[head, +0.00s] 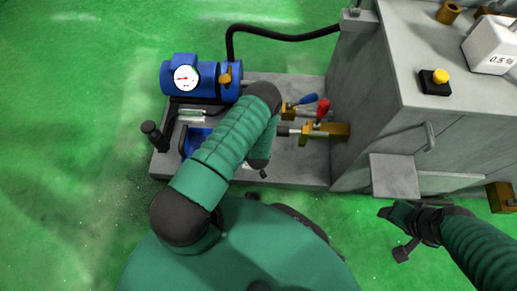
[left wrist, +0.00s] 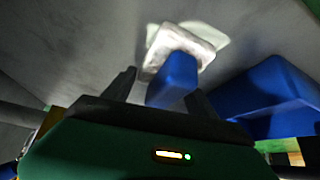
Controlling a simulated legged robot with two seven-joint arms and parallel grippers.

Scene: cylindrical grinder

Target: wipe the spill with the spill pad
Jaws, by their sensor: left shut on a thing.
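The spill pad, a white block (left wrist: 158,48) with a blue handle (left wrist: 172,84), is in the left wrist view. My left gripper (left wrist: 160,86) is shut on the blue handle. The pad's white face is against or just above a grey surface; I cannot tell whether it touches. A pale patch (left wrist: 212,28), which looks like the spill, shows around the pad's far and right edges; the pad covers part of it. In the head view my left forearm hides most of the pad and gripper. My right gripper (head: 393,232) is open and empty, low at the right.
The grey machine base (head: 300,172) carries a blue pump with a gauge (head: 186,77), a blue-handled lever (head: 308,99) and a red-handled lever (head: 323,108). A blue block (left wrist: 265,95) stands right of the pad. The grey cabinet (head: 372,120) rises at the right. Green floor is clear at left.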

